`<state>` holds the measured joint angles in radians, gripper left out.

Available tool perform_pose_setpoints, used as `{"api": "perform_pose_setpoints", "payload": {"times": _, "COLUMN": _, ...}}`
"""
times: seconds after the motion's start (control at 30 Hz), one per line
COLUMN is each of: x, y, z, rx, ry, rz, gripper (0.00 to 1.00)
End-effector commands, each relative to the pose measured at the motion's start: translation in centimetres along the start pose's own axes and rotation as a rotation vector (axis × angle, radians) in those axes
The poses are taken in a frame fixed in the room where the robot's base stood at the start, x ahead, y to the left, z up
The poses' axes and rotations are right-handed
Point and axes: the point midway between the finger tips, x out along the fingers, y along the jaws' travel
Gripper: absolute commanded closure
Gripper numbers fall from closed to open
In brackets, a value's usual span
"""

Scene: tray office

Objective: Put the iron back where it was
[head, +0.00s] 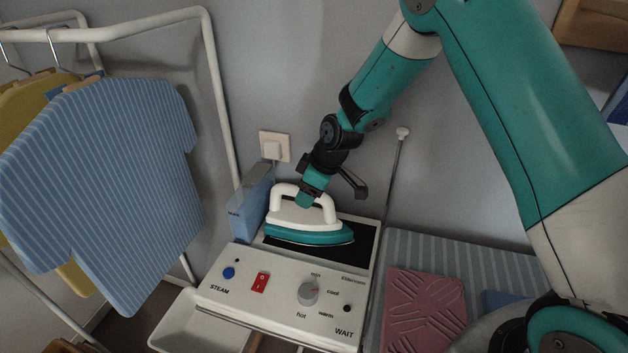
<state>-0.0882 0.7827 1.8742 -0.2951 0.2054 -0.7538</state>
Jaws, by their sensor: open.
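The iron (308,236) has a teal sole part and a white body with a white arched handle. It sits on the dark pad (363,244) on top of the white steam station (275,286), its pointed end toward the right. My gripper (307,197) is open, right at the top of the handle. I cannot tell whether its fingers are around the handle or touching it. The gripper hides part of the handle.
A blue box (252,208) stands close left of the iron. A thin upright rod (393,175) rises behind right. A striped ironing surface (410,252) with a folded pink cloth (425,312) lies right. Shirts (110,185) hang left on a white rack (222,95). A white tray (195,325) sits below.

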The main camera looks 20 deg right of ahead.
Motion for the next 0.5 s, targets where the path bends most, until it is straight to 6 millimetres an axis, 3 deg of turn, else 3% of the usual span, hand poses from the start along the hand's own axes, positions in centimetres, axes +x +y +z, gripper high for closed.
{"api": "perform_pose_setpoints", "payload": {"times": 0.5, "x": -9.8, "y": 0.1, "z": 0.0, "rx": 0.000, "ry": 0.003, "rz": 0.004, "gripper": 0.44}}
